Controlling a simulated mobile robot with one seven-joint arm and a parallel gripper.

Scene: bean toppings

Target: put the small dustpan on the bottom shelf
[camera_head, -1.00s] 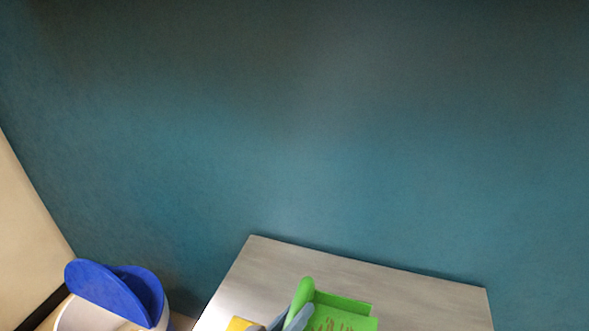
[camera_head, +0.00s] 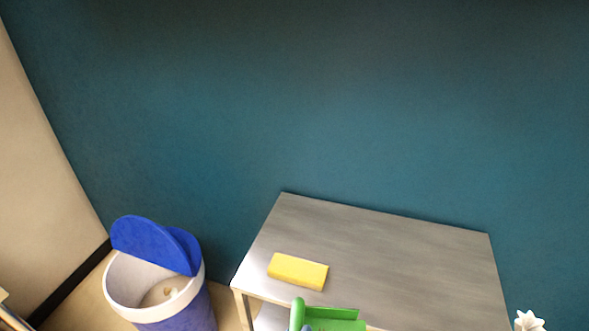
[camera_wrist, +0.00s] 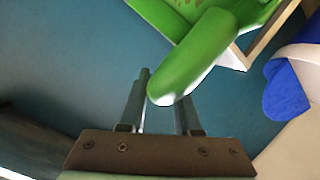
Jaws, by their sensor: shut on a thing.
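The small green dustpan (camera_head: 338,314) shows at the bottom edge of the head view, in front of the grey shelf unit (camera_head: 400,245); its lower part is cut off. In the wrist view its rounded green handle (camera_wrist: 196,58) lies between the fingers of my gripper (camera_wrist: 165,92). My gripper is shut on this handle. The pan part (camera_wrist: 248,12) extends to the upper right of the wrist view and has brownish marks on it. A strip of the bottom shelf (camera_head: 270,316) shows below the top board; most of it is hidden or out of frame.
A yellow block like a sponge (camera_head: 298,271) lies on the top board near its front left. A white and blue bin (camera_head: 190,312) with a tilted blue lid stands left of the unit. A white star-shaped thing (camera_head: 529,321) is at the lower right. A teal wall stands behind.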

